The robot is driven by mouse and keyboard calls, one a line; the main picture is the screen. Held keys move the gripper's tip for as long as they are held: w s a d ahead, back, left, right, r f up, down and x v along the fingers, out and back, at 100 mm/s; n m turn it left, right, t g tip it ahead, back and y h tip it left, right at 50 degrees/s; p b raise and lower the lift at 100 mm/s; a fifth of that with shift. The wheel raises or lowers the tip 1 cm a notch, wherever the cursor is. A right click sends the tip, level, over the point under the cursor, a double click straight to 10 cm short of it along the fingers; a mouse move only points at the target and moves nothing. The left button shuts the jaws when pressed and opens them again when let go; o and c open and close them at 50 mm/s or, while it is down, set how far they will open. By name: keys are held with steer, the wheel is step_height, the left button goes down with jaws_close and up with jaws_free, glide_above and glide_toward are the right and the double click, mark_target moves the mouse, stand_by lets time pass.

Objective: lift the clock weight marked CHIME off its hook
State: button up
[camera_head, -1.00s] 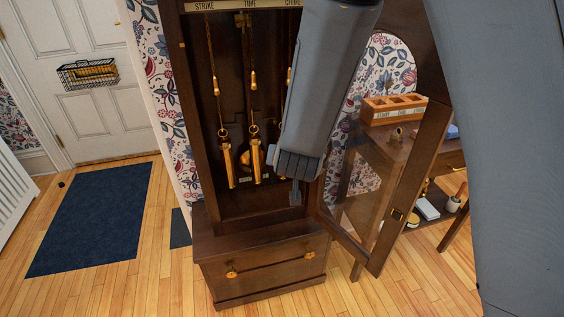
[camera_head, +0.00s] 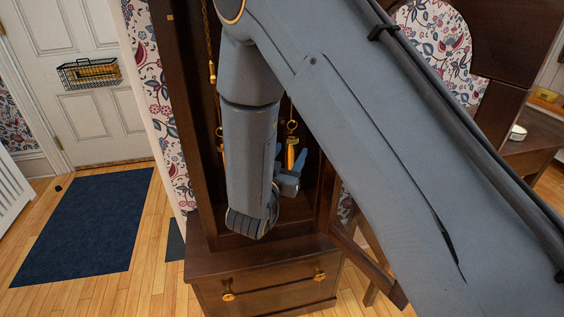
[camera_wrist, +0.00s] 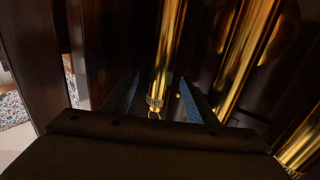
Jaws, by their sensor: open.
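The rightmost brass weight (camera_head: 291,153), which hung under the CHIME label in the earlier head view, hangs in the open clock case. No marking is legible on it now. My gripper (camera_head: 288,172) is at its lower part. In the wrist view the gripper (camera_wrist: 158,80) is open, with one finger on each side of a brass weight (camera_wrist: 170,40); I cannot tell whether either finger touches it. A second brass weight (camera_wrist: 247,55) and part of a third (camera_wrist: 303,140) show to the right there. My arm hides most of the other weights in the head view.
The dark wooden clock case (camera_head: 168,110) stands on a base with a drawer (camera_head: 268,285). A side table (camera_head: 535,140) stands to the right, mostly behind my arm. A blue rug (camera_head: 80,230) lies on the floor at left.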

steer(key=shift+x, duration=1.4)
jaws_close()
steer(key=shift+a, duration=0.1)
steer(key=c, duration=0.9)
jaws_free()
steer(key=shift+r, duration=0.2)
steer(key=shift+f, duration=0.1)
jaws_close()
